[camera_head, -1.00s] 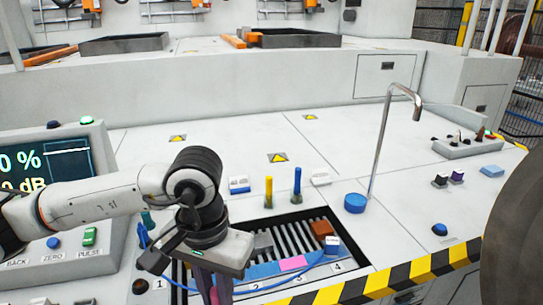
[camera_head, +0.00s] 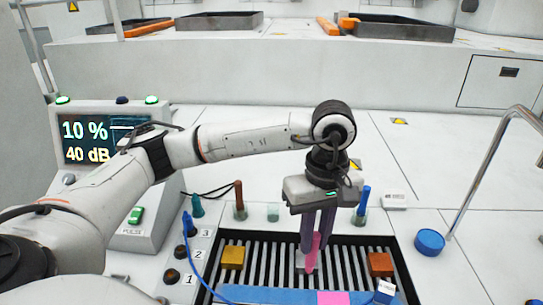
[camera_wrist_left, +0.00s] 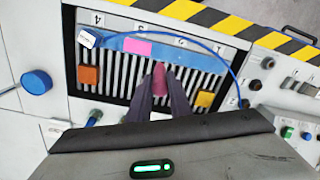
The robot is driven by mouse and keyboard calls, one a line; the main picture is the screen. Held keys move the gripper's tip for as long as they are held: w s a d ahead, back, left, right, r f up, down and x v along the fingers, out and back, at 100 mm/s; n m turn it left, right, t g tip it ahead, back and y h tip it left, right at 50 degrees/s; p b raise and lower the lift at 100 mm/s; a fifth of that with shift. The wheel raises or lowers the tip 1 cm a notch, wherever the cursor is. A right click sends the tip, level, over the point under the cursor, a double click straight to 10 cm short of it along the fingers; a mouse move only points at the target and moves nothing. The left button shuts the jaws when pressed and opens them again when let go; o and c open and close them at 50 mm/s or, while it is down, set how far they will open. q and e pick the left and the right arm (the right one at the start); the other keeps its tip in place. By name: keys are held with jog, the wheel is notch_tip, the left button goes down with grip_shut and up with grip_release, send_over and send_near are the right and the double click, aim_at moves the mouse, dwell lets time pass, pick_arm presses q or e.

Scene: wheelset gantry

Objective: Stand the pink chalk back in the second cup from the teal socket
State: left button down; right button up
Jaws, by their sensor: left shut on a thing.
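The pink chalk (camera_head: 312,254) is held nearly upright between the fingers of my left gripper (camera_head: 316,250), over the slatted tray. In the left wrist view the chalk (camera_wrist_left: 159,80) shows between the two dark fingers (camera_wrist_left: 160,88). The teal socket (camera_head: 197,206) stands behind the tray's left corner. To its right, the first cup (camera_head: 240,214) holds a red-brown chalk. The second cup (camera_head: 273,213) looks empty and lies to the left of and behind my gripper. Farther right, a cup (camera_head: 360,216) holds a blue chalk. My gripper hides the space between. My right gripper is not seen.
The slatted tray (camera_head: 408,288) holds a yellow block (camera_head: 233,257), a red-brown block (camera_head: 380,264) and a grey block partly behind my fingers. A blue cable (camera_head: 190,240) curves along its left. A blue round knob (camera_head: 430,241) and a bent metal pipe (camera_head: 478,180) stand right.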

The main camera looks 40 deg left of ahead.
pick_arm(q)
jog(key=w+a+r+m+t+p, duration=0.1)
jog(key=w+a+m, duration=0.4)
jog(key=a+m, duration=0.6)
jog(key=w+a+r+m+t+p, duration=0.1)
jog(key=w+a+m, duration=0.4)
jog(key=a+m, duration=0.6)
jog(key=shift+w+a+r+m, duration=0.2)
jog(key=shift+w+r+m, duration=0.3)
jog(key=shift+m, duration=3.6)
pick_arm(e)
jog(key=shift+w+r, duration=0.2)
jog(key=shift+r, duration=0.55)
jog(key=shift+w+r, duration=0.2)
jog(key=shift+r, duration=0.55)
pick_arm(q)
jog(key=shift+s+r+p, duration=0.1)
jog(key=shift+s+p, duration=0.05)
jog(key=shift+p, duration=0.25)
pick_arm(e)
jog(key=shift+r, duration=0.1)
pick_arm(q)
notch_tip(320, 180, down, 10)
jog(key=b, duration=0.4)
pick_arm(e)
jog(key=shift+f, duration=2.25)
